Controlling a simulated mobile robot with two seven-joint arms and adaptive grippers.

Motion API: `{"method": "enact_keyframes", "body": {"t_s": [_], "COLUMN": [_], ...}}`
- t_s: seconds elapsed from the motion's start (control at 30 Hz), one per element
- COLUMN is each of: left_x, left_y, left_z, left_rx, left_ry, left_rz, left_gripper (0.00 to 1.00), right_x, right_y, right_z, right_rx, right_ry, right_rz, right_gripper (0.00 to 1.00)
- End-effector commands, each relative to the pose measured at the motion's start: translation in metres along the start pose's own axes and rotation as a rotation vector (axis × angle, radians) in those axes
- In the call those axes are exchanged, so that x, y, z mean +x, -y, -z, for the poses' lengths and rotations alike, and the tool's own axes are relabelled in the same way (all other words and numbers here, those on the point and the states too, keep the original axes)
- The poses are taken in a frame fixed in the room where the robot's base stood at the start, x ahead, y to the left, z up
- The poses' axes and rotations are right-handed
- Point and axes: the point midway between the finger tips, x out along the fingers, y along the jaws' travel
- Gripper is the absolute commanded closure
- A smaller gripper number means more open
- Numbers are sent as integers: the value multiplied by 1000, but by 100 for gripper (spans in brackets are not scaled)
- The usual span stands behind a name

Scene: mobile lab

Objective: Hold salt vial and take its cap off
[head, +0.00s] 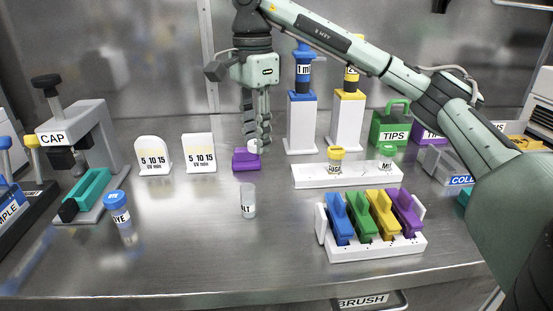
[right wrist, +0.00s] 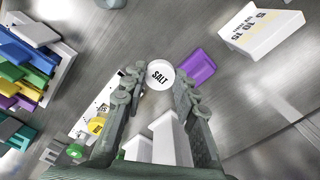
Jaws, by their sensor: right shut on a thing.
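The salt vial (head: 248,203) is a small clear vial with a white label. It stands upright on the bench in the head view, in front of the purple block, and no cap shows on its top. My right gripper (head: 256,142) is above and behind it, pointing down, with its fingers shut on the white round salt cap (head: 253,147). In the right wrist view the cap (right wrist: 160,75) shows its SALT lettering between the fingertips. The cap is apart from the vial. I cannot make out the vial in the right wrist view. My left gripper is out of view.
A purple block (head: 245,164) lies just below my right gripper. A white tray (head: 310,175) with small vials and a rack (head: 375,250) of coloured pieces stand to the right. A blue-capped dye vial (head: 121,218) and a capping press (head: 95,135) stand left. The front middle is clear.

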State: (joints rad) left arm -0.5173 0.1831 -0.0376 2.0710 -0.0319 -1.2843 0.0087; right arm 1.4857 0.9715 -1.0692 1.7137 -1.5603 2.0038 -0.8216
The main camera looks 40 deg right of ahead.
Motion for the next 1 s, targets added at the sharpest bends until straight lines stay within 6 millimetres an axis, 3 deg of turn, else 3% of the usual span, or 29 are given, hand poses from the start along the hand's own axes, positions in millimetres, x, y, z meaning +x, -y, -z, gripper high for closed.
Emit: {"method": "enact_keyframes", "body": {"t_s": [0.1, 0.3, 0.47, 0.7, 1.0], "left_x": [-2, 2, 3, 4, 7], "left_y": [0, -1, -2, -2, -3], "left_z": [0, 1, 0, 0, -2], "left_rx": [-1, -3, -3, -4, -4], "left_ry": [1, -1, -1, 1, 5], "left_rz": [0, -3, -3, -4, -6], "left_gripper": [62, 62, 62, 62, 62], "right_x": [16, 32, 40, 72, 75], "right_y": [5, 10, 11, 11, 11], "right_z": [28, 53, 57, 57, 57], "right_rx": [6, 2, 0, 0, 0], "right_ry": [-1, -1, -1, -2, -1], "right_rz": [-3, -1, 0, -1, 1], "right_gripper": [100, 100, 100, 100, 100]}}
